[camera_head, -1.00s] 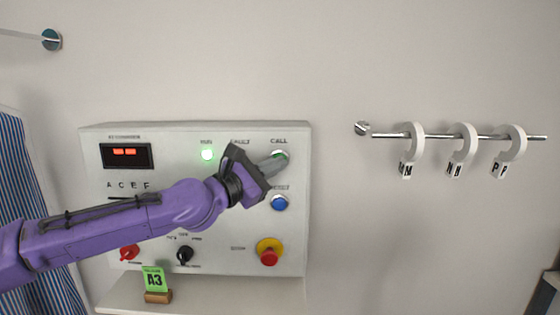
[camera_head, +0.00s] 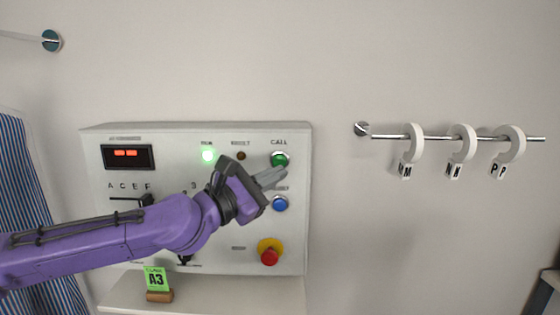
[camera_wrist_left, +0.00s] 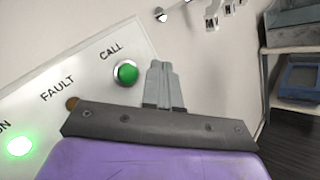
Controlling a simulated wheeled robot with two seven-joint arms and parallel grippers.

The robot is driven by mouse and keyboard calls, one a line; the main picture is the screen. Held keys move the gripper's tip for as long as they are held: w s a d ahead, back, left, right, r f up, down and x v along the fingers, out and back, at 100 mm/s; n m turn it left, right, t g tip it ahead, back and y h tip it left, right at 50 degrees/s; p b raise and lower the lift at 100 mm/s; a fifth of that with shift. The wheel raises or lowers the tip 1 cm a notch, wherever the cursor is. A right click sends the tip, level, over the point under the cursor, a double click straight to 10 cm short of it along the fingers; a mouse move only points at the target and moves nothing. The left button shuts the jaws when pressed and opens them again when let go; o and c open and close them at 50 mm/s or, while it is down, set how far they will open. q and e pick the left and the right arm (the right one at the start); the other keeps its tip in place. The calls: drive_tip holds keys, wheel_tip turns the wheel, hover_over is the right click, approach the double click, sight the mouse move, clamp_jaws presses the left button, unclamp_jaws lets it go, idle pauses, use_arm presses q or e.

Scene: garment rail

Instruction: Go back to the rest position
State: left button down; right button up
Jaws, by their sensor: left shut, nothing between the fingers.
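My left gripper (camera_head: 270,177) is shut and empty in front of the white control panel (camera_head: 220,262), between the green CALL button (camera_head: 279,159) and the blue button (camera_head: 280,203). In the left wrist view its shut fingers (camera_wrist_left: 160,68) stand to the right of the green CALL button (camera_wrist_left: 126,73), which is uncovered. The purple left arm comes in from the left across the panel and hides part of its lower left. My right gripper is not in view.
A red stop knob (camera_head: 269,257) on yellow is below. A green A3 card (camera_head: 155,279) stands on the ledge (camera_head: 230,295). A rail (camera_head: 390,136) with white lettered hooks (camera_head: 462,144) is at right; striped cloth (camera_head: 22,170) hangs at left. The wall between panel and rail is bare.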

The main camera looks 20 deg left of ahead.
use_arm(q)
drive_tip(key=s+a+f+m+g+y, duration=0.1)
drive_tip(key=s+f+m+g+y, duration=0.15)
drive_tip(key=f, duration=1.05)
drive_tip(key=s+f+m+g+y, duration=0.1)
drive_tip(key=f+m+g+y, duration=0.15)
drive_tip(key=f, duration=1.15)
drive_tip(key=s+a+f+m+g+y, duration=0.1)
drive_tip(key=s+f+m+g+y, duration=0.15)
drive_tip(key=f, duration=1.05)
drive_tip(key=s+a+f+m+g+y, duration=0.2)
drive_tip(key=s+a+f+m+g, duration=0.1)
drive_tip(key=s+f, duration=0.8)
drive_tip(key=s+a+f+m+g+y+b, duration=0.1)
drive_tip(key=s+a+f+m+g+y, duration=0.2)
drive_tip(key=s+f, duration=0.7)
drive_tip(key=s+a+m, duration=0.2)
drive_tip(key=s+a, duration=0.2)
drive_tip(key=s, duration=0.3)
drive_tip(key=shift+s+a+f, duration=0.3)
drive_tip(key=shift+a+f, duration=0.05)
drive_tip(key=shift+a, duration=0.05)
drive_tip(key=shift+m+g+y, duration=0.25)
idle(0.6)
